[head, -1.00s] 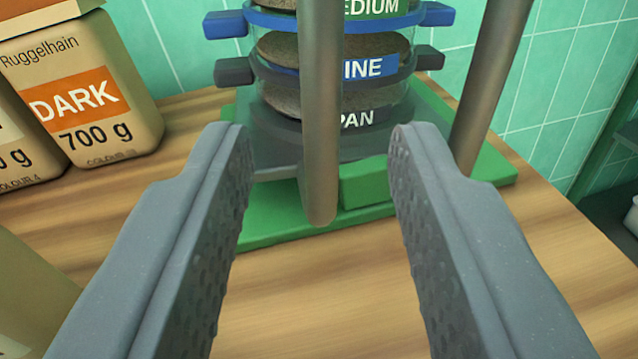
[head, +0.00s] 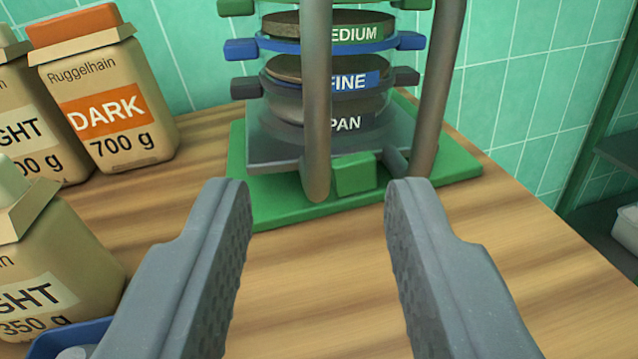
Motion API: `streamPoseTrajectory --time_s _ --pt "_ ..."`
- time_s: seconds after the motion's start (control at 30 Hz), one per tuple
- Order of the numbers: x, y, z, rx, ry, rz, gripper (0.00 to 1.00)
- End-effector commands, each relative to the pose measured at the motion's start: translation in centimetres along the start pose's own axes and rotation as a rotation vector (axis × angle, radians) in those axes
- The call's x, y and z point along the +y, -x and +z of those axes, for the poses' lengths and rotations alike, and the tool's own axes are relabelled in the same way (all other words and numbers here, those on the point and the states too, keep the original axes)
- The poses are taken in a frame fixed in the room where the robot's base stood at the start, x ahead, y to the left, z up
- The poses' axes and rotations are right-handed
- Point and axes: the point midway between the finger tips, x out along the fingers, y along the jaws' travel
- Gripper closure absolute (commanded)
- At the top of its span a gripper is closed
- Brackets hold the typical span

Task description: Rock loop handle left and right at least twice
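The nearer bar ends low, near a green block (head: 355,174). The right bar (head: 438,90) leans slightly to the right. The sieve stack (head: 330,90), with MEDIUM, FINE and PAN labels, stands on a green base (head: 265,208). My gripper (head: 320,187) is open and empty, its fingers apart below and in front of the bars. No contact with the handle shows.
Paper bags, one marked DARK 700 g (head: 110,110), stand at the left. Another bag (head: 50,265) and a blue container (head: 60,340) are close beside the left finger. The wooden counter (head: 310,270) is clear between the fingers. A tiled wall (head: 530,90) is behind.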

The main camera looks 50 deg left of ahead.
Motion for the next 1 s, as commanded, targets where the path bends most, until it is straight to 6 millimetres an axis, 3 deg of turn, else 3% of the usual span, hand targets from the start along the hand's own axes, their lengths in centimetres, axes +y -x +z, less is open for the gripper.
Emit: streamPoseTrajectory --time_s 0.2,0.67,1.0 --pt "0.2 -0.2 1.2 0.019 0.006 0.0 0.65" --pt "0.0 -0.5 0.6 0.054 0.008 -0.002 0.65" --pt "-0.1 -5.7 0.5 0.053 0.007 -0.005 0.65"
